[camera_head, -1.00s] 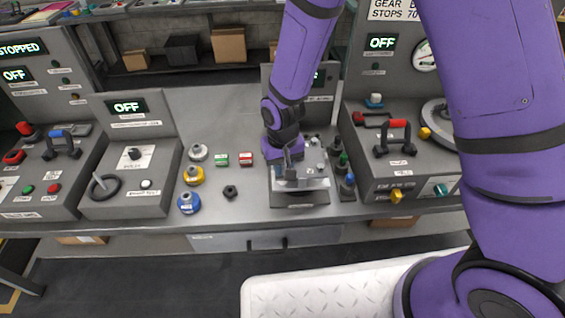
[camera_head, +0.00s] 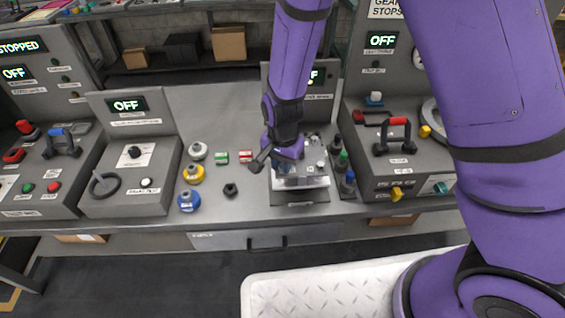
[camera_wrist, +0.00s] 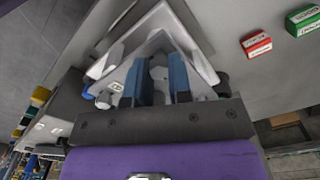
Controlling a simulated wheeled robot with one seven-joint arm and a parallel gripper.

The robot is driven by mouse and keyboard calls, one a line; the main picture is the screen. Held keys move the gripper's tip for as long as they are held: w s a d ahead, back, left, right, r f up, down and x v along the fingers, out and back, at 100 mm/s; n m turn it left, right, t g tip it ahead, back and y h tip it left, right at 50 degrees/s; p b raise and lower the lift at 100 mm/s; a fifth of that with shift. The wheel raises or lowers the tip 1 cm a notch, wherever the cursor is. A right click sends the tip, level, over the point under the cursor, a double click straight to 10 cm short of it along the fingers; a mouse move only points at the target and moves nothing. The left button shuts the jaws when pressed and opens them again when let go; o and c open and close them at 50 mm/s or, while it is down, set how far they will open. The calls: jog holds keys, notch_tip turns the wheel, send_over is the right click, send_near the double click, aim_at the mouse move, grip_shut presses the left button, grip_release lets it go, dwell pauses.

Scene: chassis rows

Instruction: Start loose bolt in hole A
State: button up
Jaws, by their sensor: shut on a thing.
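My gripper (camera_head: 284,158) is low over the pale metal fixture (camera_head: 305,182) on the bench. In the wrist view its two blue-padded fingers (camera_wrist: 157,70) are shut on a small grey piece (camera_wrist: 158,78), likely the loose bolt; its tip is hard to make out. The fixture's pale plate (camera_wrist: 195,55) lies close beyond and around the fingers. A grey bolt-like head (camera_wrist: 104,100) shows beside the left finger, near a small white label (camera_wrist: 117,87). Hole A cannot be made out, and I cannot tell whether the held piece touches the plate.
Left of the fixture are a black nut-like part (camera_head: 230,190), a blue-based knob (camera_head: 188,201), a yellow one (camera_head: 193,173), and green (camera_head: 220,157) and red (camera_head: 246,156) blocks. Dark bottles (camera_head: 347,184) stand close on its right. Control consoles flank both sides.

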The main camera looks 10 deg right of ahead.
jog(key=shift+m, duration=0.8)
jog(key=m, duration=0.5)
jog(key=o, duration=0.9)
jog(key=shift+r, duration=0.1)
notch_tip(320, 180, up, 10)
jog(key=shift+r, duration=0.25)
